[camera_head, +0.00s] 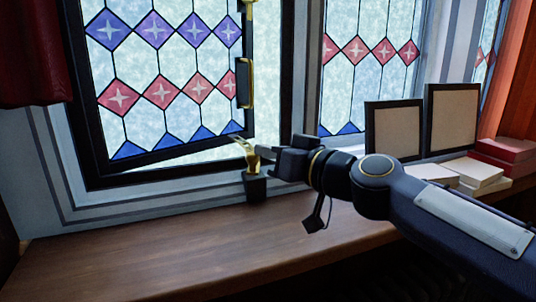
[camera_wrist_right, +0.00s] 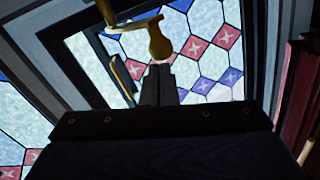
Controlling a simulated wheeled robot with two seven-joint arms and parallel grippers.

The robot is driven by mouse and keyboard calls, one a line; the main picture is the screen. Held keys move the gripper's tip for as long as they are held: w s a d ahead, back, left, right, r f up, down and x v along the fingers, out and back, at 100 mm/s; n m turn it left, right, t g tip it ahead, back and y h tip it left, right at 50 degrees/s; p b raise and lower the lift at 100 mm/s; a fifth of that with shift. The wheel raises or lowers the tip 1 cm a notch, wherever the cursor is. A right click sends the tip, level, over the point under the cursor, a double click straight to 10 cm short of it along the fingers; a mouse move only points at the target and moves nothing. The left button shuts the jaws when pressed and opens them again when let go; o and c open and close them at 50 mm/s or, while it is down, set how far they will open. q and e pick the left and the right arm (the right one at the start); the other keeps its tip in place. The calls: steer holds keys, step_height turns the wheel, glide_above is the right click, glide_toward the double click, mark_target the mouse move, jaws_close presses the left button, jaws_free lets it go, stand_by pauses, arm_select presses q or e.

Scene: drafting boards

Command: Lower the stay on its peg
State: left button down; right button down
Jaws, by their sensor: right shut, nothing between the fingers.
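The brass stay (camera_head: 244,149) shows at the bottom right corner of the leaded casement (camera_head: 160,160), tilted, just above a small dark block (camera_head: 256,188) on the sill. In the right wrist view the stay's rounded brass end (camera_wrist_right: 159,42) is just beyond my fingertips. My right gripper (camera_head: 272,157) is shut and empty, close beside the stay's end; its fingers also show in the wrist view (camera_wrist_right: 158,80). I cannot tell whether they touch the stay. The peg cannot be made out clearly. My left gripper is out of view.
A brass handle (camera_head: 245,83) is on the casement's right stile. Two dark picture frames (camera_head: 393,131) stand on the right, with pale books (camera_head: 468,172) and red books (camera_head: 505,150) beside them. The wooden sill (camera_head: 150,260) is clear at left and front.

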steer(key=shift+f, duration=0.4)
